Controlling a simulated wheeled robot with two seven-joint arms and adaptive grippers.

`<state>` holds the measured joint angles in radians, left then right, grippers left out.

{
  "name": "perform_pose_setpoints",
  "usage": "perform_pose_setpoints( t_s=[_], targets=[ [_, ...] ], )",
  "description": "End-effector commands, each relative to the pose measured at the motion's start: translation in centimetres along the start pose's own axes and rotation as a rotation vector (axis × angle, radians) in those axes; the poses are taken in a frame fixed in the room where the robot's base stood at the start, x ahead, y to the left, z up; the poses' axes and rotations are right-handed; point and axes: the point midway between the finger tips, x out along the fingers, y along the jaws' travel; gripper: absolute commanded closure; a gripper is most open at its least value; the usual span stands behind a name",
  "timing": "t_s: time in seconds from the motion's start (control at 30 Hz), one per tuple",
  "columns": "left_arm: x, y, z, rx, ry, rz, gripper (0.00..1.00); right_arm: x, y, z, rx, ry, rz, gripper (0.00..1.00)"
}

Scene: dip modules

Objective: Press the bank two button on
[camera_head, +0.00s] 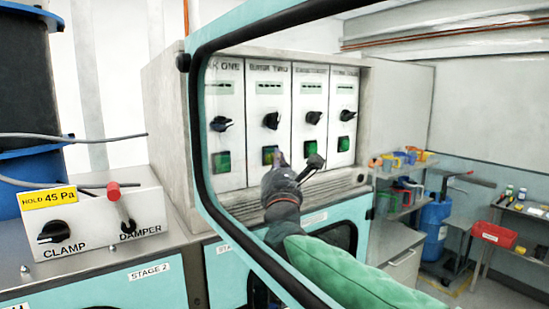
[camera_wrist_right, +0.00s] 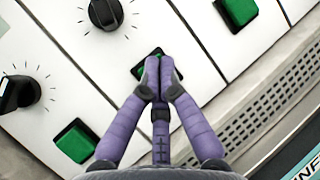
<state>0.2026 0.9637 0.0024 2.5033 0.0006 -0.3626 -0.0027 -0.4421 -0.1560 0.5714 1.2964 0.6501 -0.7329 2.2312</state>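The bank two panel (camera_head: 269,100) is the second from the left on the grey cabinet, with a black knob (camera_head: 271,120) above its square button (camera_head: 268,153). That button looks yellowish green in the head view, partly hidden by my right gripper (camera_head: 281,162). In the right wrist view the right gripper (camera_wrist_right: 158,68) has its fingertips together, with nothing held between them. The tips lie over the green button (camera_wrist_right: 140,68) and hide much of it. They are at or very close to its face; I cannot tell whether it is pressed in. My left gripper is not in view.
Bank one's green button (camera_head: 221,162) and another green button (camera_head: 309,149) sit on either side. A teal frame (camera_head: 200,190) with a black seal surrounds the panels. A clamp and damper box (camera_head: 95,215) stands at left. Shelves (camera_head: 400,210) are at right.

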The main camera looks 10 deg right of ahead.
Motion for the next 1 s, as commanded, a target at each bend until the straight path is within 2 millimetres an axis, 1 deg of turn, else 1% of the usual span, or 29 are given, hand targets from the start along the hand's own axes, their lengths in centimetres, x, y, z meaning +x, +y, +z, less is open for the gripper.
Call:
perform_pose_setpoints(
  t_s=[0.4, 0.7, 1.0],
  targets=[
    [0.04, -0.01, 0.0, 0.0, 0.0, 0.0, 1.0, 0.01, 0.05, -0.1, 0.0, 0.001, 0.001, 1.0],
    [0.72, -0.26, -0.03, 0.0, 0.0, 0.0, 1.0, 0.64, 0.44, -0.52, 0.0, 0.001, 0.002, 1.0],
    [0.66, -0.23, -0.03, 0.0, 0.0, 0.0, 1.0, 0.75, 0.51, -0.42, 0.0, 0.001, 0.002, 1.0]
  ],
)
